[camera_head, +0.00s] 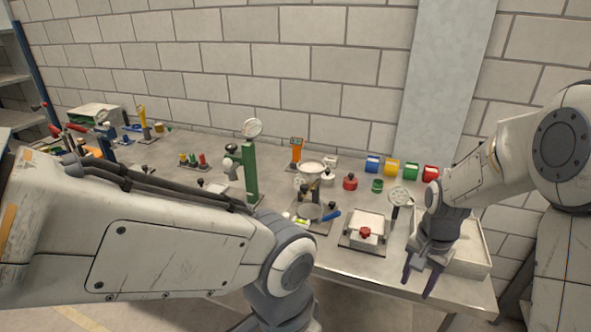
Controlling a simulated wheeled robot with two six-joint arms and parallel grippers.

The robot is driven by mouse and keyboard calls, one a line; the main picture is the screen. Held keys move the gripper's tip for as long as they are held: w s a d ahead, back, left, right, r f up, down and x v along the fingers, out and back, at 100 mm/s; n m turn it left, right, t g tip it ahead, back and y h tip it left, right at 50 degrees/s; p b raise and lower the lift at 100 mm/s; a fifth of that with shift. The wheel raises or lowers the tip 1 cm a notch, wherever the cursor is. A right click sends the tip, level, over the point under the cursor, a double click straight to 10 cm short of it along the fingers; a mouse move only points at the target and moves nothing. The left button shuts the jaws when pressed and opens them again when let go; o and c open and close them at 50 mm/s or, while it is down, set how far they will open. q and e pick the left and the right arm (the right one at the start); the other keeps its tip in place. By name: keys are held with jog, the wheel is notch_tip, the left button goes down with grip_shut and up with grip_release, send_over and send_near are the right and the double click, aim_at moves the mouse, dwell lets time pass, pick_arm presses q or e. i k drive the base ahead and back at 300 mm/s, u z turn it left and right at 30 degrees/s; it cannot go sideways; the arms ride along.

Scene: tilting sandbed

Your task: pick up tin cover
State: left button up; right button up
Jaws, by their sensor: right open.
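I cannot tell for sure which piece is the tin cover. A small red round piece with a dark knob (350,182) stands mid-table, and a shallow white square box with a red knob (366,232) lies nearer the front edge. My right gripper (417,286) points down at the front right edge of the table, its two dark fingers apart with nothing between them. It is to the right of the white box and apart from it. My left arm crosses the lower left; its gripper is out of the picture.
A pale tray (477,258) stands behind and right of my right gripper. A round disc on a stand (400,196) is close to its left. A green post (249,170), a white bowl (312,168) and a row of coloured spools (391,168) stand farther back. A brick wall closes the rear.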

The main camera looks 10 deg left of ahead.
aim_at(350, 182)
jog(key=u, duration=0.25)
jog(key=i, duration=1.8)
jog(key=z, duration=0.05)
